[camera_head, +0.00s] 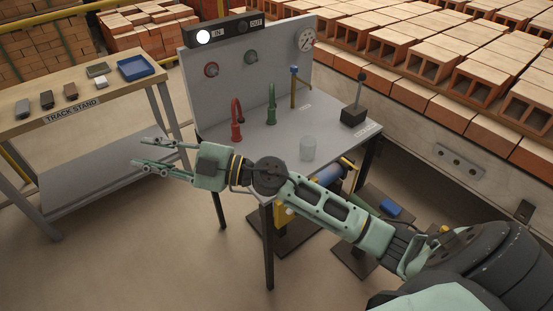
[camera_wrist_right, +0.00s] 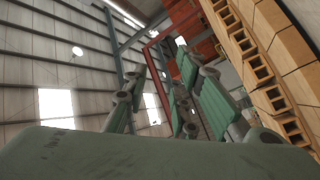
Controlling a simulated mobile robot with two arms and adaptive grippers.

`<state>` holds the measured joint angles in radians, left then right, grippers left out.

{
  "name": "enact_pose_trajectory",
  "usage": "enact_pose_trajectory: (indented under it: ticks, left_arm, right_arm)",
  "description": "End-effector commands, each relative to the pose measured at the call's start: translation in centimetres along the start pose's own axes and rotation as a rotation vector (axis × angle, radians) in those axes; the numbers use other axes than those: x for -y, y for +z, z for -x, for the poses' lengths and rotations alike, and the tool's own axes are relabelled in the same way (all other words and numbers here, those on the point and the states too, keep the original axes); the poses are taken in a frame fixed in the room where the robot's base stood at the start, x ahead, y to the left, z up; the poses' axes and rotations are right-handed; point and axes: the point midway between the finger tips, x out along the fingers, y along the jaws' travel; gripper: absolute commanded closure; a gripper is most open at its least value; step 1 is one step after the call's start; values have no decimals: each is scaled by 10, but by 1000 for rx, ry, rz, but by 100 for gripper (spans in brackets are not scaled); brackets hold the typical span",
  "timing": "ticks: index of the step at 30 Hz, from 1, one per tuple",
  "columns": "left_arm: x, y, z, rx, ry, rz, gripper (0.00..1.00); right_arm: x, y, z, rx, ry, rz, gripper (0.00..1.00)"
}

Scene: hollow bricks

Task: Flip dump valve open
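A grey workbench (camera_head: 285,150) with an upright back panel (camera_head: 245,75) carries the fittings. On it stand a red spout (camera_head: 237,122), a green spout (camera_head: 271,108), a brass pipe (camera_head: 294,90) and a black box with an upright lever (camera_head: 354,114). The labels are too small to read, so I cannot tell which is the dump valve. My right gripper (camera_head: 150,154) is open and empty, left of the bench's front, pointing left. Its spread fingers (camera_wrist_right: 165,100) show in the wrist view. My left gripper is out of view.
A clear cup (camera_head: 308,148) stands near the bench's front edge. A wooden table labelled TRACK STAND (camera_head: 100,88) is at left, with a blue tray (camera_head: 137,68) and small blocks. A ledge of hollow bricks (camera_head: 440,65) runs behind at right. Floor between the tables is clear.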

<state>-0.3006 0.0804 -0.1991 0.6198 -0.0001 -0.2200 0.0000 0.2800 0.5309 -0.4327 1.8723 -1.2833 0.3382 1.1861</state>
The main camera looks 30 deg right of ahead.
Motion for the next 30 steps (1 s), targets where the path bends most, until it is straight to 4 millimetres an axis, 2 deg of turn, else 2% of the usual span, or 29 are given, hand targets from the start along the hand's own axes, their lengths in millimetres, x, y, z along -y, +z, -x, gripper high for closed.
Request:
enact_pose_trajectory:
  ticks: [2,4,7,9,11,12,13,15,18,21,25,30]
  left_arm:
    - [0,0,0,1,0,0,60]
    - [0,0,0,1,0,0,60]
    - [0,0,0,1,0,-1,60]
    - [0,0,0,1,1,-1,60]
    - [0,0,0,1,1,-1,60]
    - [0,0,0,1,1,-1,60]
    - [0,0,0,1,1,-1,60]
    - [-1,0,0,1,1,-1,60]
    - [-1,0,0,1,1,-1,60]
    - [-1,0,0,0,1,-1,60]
    - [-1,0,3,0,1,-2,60]
    - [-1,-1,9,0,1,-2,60]
  right_arm:
    - [19,20,-1,33,-211,70,75]
    - [34,48,9,110,-393,105,75]
    - [40,101,42,302,-629,132,75]
    - [28,140,77,484,-760,132,75]
    - [10,170,112,656,-844,119,75]
    - [-3,185,135,771,-884,104,75]
    - [-14,194,153,853,-906,92,75]
    - [-38,210,190,1029,-937,58,75]
    - [-65,219,229,1211,-949,15,75]
    - [-78,222,249,1307,-948,-10,75]
    - [-76,229,256,1334,-950,-22,75]
    - [-59,250,257,1331,-951,-23,75]
